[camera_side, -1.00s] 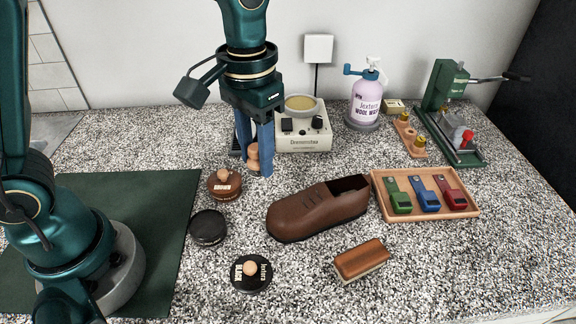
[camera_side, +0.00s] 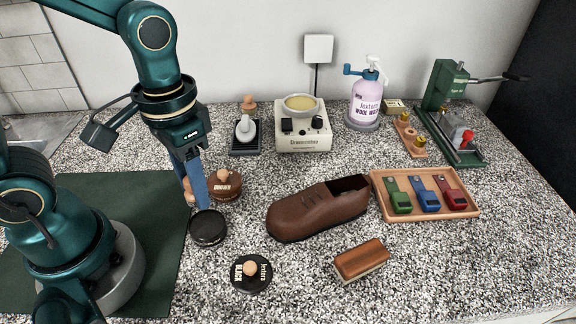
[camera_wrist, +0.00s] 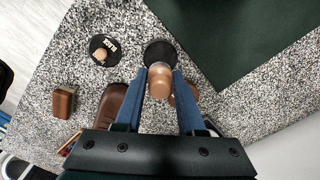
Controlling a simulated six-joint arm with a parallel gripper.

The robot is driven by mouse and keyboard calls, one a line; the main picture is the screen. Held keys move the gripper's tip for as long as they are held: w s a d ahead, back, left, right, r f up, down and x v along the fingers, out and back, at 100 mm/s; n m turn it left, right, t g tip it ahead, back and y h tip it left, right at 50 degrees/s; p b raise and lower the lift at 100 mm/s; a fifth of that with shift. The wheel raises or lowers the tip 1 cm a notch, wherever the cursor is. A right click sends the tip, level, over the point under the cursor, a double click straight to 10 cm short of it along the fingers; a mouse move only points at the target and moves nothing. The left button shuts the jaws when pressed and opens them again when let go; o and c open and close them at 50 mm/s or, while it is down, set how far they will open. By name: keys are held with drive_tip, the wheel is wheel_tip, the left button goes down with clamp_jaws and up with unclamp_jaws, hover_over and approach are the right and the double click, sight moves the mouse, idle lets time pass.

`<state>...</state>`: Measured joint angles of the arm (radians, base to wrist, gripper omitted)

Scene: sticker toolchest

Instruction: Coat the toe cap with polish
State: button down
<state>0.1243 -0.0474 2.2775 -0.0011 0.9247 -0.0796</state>
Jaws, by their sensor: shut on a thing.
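The brown leather shoe (camera_side: 318,210) lies mid-counter with its toe cap (camera_side: 285,222) at the lower left; part of it shows in the wrist view (camera_wrist: 110,102). My gripper (camera_side: 197,206) points down over an open-looking black tin (camera_side: 207,228), which also shows in the wrist view (camera_wrist: 158,50). It is shut on a pale wooden handled tool (camera_wrist: 160,80), partly hidden behind a blue finger in the side view. The tool's lower end is at or just above the tin; I cannot tell whether it touches.
A brown-labelled lid (camera_side: 225,185) with a knob lies close behind the tin. A black-labelled lid (camera_side: 251,274) and a brush (camera_side: 361,261) lie in front. A tray of clips (camera_side: 425,193) adjoins the shoe's heel. A hotplate (camera_side: 303,135) stands behind.

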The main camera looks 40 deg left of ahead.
sight(207, 226)
drive_tip(key=shift+f, duration=2.85)
drive_tip(key=shift+f, duration=0.6)
drive_tip(key=shift+r, duration=3.55)
drive_tip(key=shift+w+a, duration=0.1)
